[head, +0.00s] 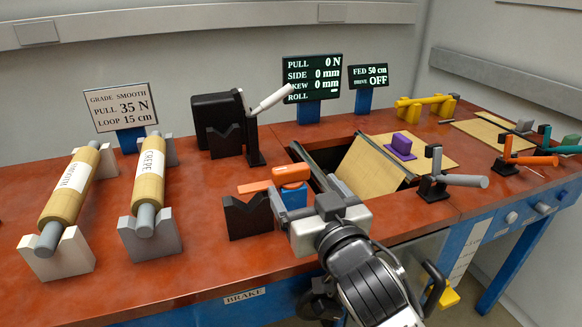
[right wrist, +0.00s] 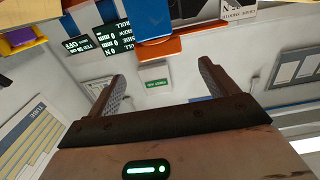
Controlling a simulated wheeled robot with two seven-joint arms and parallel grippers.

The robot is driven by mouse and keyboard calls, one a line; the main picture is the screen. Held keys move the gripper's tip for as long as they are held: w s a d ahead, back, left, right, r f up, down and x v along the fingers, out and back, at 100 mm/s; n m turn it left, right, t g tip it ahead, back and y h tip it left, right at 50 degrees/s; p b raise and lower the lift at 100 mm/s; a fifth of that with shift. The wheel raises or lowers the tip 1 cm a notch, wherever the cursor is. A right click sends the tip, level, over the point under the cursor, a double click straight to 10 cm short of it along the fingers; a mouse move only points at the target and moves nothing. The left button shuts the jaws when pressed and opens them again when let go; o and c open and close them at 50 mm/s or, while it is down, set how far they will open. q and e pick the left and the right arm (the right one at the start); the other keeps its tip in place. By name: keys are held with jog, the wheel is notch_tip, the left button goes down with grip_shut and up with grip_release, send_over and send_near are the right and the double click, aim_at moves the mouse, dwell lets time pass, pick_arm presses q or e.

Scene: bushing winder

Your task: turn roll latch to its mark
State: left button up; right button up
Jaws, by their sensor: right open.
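The orange lever (head: 290,174), which looks like the roll latch, sits on a blue block (head: 293,196) beside the black V-shaped cradle. Its flat orange arm points left. Its mark cannot be made out. My right gripper (head: 328,200) is just in front and to the right of the block, apart from the lever as far as I can tell. In the right wrist view, its two fingers (right wrist: 163,78) are spread with nothing between them. The orange lever (right wrist: 165,46) shows beyond the fingertips there, near the top. My left gripper is not in view.
The black V cradle (head: 247,217) stands close left of my gripper. A black lever with a grey handle (head: 463,181) stands right. Two paper rolls (head: 70,190) rest in cradles at left. A readout screen (head: 312,77) stands behind. The red tabletop (head: 215,268) is clear front left.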

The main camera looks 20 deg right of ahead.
aim_at(293, 172)
jog(key=w, duration=0.8)
jog(key=shift+a+p, duration=0.15)
jog(key=shift+p, duration=0.15)
jog(key=shift+c, duration=0.3)
